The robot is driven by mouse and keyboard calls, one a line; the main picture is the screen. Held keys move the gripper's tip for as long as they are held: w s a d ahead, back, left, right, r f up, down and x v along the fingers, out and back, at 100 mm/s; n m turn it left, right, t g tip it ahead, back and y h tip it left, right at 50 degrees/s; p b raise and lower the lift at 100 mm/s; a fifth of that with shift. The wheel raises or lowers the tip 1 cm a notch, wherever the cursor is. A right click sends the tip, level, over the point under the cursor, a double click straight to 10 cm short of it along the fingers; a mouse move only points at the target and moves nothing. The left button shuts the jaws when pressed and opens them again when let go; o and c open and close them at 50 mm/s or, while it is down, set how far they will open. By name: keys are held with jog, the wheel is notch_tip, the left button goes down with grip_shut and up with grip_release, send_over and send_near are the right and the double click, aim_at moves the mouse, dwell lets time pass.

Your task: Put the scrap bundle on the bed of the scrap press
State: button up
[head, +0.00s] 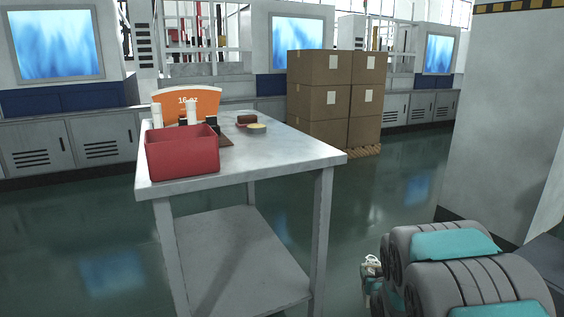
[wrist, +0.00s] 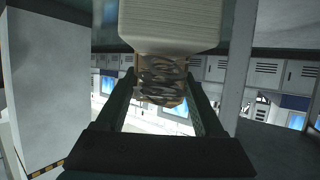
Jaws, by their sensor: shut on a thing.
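The scrap bundle (wrist: 162,88) shows in the wrist view as a tangled, wiry brown-grey mass between the two dark fingers of my gripper (wrist: 160,75). My gripper is shut on it. A pale, ribbed block (wrist: 170,25) adjoins the tangle at the top of that view and seems to be part of the same bundle. In the head view my arm fills the lower right, and only a small whitish bit shows beside it, too small to tell. I cannot make out the scrap press or its bed in either view.
A big grey pillar-like block (head: 505,110) with a hazard stripe rises at right. Green floor between is clear.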

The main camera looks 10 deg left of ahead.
notch_tip(320, 180, down, 2)
jog(key=shift+f+b, duration=0.15)
jog(key=shift+b, duration=0.45)
jog(key=shift+r, duration=0.2)
jog(key=shift+s, duration=0.1)
